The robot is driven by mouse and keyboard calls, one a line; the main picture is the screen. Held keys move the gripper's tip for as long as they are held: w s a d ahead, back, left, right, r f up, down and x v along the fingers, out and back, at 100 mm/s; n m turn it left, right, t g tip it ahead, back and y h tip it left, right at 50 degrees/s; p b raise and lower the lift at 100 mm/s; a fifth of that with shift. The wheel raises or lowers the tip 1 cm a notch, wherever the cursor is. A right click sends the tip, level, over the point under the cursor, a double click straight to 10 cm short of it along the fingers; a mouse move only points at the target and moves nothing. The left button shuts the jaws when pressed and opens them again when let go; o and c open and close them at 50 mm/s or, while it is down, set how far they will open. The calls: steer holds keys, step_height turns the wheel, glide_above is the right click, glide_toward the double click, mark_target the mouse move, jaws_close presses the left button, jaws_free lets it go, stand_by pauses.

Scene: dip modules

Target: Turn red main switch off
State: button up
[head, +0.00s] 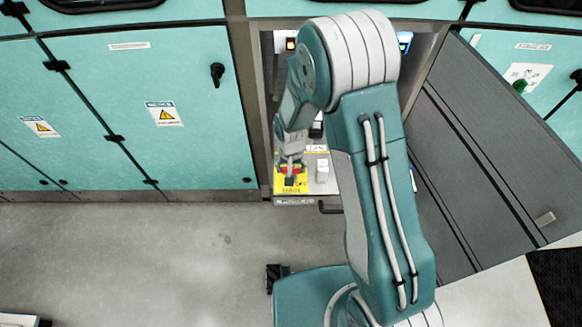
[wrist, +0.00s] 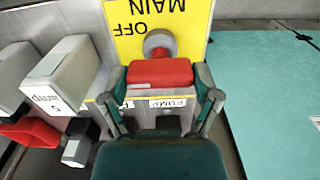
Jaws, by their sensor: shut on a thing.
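The red main switch (wrist: 160,73) sits on a yellow plate (wrist: 125,45) marked "MAIN" and "OFF", which appears upside down in the wrist view. A round grey hub (wrist: 159,43) shows behind the red handle. My gripper (wrist: 161,88) is shut on the red handle, with one finger on each side of it. In the head view the yellow plate (head: 291,184) is low in the open cabinet. My gripper (head: 290,170) is at the red switch there, and my arm hides part of the cabinet.
Grey switch blocks (wrist: 68,72) stand left of the red switch in the wrist view, with another red part (wrist: 30,132) below them. The open grey cabinet door (head: 480,160) is to the right in the head view. Closed teal doors (head: 150,110) are on the left. Floor (head: 130,260) in front is clear.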

steer(key=shift+s, duration=0.1)
steer(key=o, duration=1)
steer(key=shift+c, duration=0.2)
steer(key=shift+a, duration=0.1)
steer(key=shift+r, duration=0.1)
step_height(320, 180, up, 12)
steer(key=shift+f, duration=0.2)
